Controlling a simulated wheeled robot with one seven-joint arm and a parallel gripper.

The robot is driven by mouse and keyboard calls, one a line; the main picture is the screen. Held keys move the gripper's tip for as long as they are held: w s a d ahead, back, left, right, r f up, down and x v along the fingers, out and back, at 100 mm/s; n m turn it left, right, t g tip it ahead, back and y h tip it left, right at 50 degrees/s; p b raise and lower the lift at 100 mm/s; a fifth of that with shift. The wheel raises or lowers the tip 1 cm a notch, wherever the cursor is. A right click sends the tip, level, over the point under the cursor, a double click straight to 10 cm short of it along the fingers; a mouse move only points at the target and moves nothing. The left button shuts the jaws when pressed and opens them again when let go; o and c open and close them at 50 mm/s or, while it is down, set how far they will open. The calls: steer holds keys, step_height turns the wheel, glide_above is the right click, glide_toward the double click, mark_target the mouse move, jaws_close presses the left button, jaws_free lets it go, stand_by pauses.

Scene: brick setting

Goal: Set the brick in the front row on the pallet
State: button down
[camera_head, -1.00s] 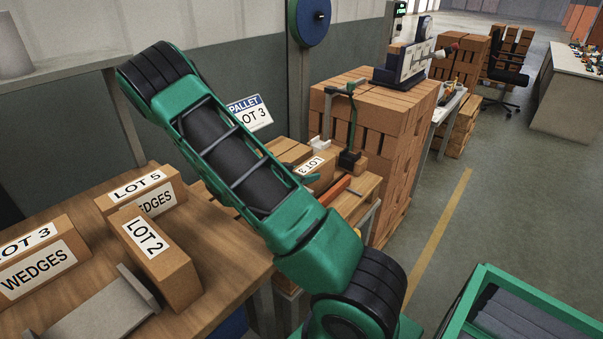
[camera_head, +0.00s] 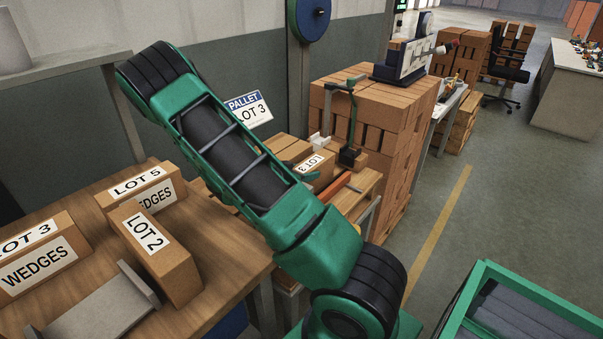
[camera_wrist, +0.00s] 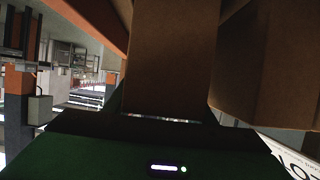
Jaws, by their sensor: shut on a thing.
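In the wrist view, the dark green body of my gripper (camera_wrist: 165,118) fills the bottom, and a plain brown brick (camera_wrist: 172,60) stands out from it, held in the jaws. The fingertips are hard to make out in the dark. In the head view, my green arm hides the gripper and the held brick. Beyond the arm is the pallet area, with a blue-and-white PALLET LOT 3 sign (camera_head: 247,108) on the wall. A brown brick labelled LOT 3 (camera_head: 316,170) lies there beside other bricks, its label upside down. The pallet itself is mostly hidden.
A second brown block (camera_wrist: 265,65) is close on the right in the wrist view. Wedge boxes, including LOT 2 (camera_head: 152,252), stand on the wooden table (camera_head: 215,240) at left. A tall brick stack (camera_head: 395,150) stands right of the pallet area.

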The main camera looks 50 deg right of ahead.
steer(key=c, duration=0.7)
jaws_free()
steer(key=shift+r, duration=0.1)
steer(key=shift+a, duration=0.1)
steer(key=v, duration=1)
steer(key=shift+a, duration=0.3)
steer(key=shift+d, duration=0.15)
steer(key=x, duration=1)
steer(key=shift+d, duration=0.25)
